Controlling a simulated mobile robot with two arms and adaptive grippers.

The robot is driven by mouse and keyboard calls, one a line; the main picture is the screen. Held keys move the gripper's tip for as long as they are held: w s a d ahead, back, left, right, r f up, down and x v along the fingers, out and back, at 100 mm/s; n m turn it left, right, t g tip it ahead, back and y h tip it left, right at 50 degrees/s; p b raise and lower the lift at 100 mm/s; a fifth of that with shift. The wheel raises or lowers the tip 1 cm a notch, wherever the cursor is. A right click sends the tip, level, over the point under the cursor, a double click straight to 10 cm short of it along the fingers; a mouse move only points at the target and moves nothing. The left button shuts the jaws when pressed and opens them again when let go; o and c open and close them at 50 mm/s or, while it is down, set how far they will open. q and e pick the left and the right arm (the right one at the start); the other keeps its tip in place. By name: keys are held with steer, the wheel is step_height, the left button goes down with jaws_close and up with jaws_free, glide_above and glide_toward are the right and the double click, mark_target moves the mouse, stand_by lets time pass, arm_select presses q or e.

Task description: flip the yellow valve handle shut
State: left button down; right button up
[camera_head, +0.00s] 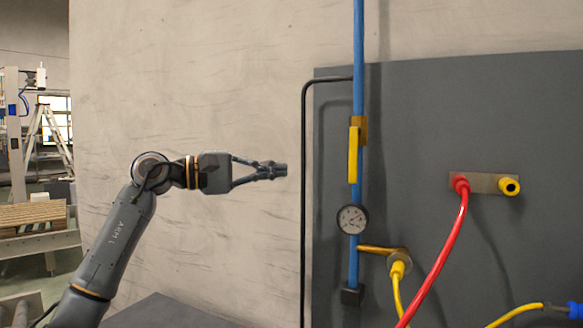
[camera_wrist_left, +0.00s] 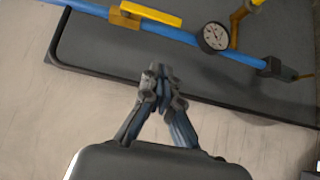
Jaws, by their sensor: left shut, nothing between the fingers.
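The yellow valve handle (camera_head: 353,155) stands upright along the blue pipe (camera_head: 358,50), on a brass valve body (camera_head: 361,130), in the head view. In the left wrist view the handle (camera_wrist_left: 150,13) shows at the top, lying along the blue pipe (camera_wrist_left: 185,36). My left gripper (camera_head: 280,171) is shut and empty. It points right, to the left of the pipe and a little lower than the handle, apart from it. In the left wrist view its fingertips (camera_wrist_left: 158,75) meet below the pipe in the picture. My right gripper is not in view.
A pressure gauge (camera_head: 352,219) sits below the handle on the pipe. A black tube (camera_head: 304,200) runs down the grey panel's left edge. A brass branch (camera_head: 382,250) carries a yellow hose (camera_head: 398,290). A red hose (camera_head: 447,245) hangs further right. Bare wall lies left of the panel.

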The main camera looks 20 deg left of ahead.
mark_target(354, 154)
arm_select(q)
steer(key=w+d+p, duration=0.5)
steer(key=d, duration=0.5)
steer(key=shift+w, duration=0.25)
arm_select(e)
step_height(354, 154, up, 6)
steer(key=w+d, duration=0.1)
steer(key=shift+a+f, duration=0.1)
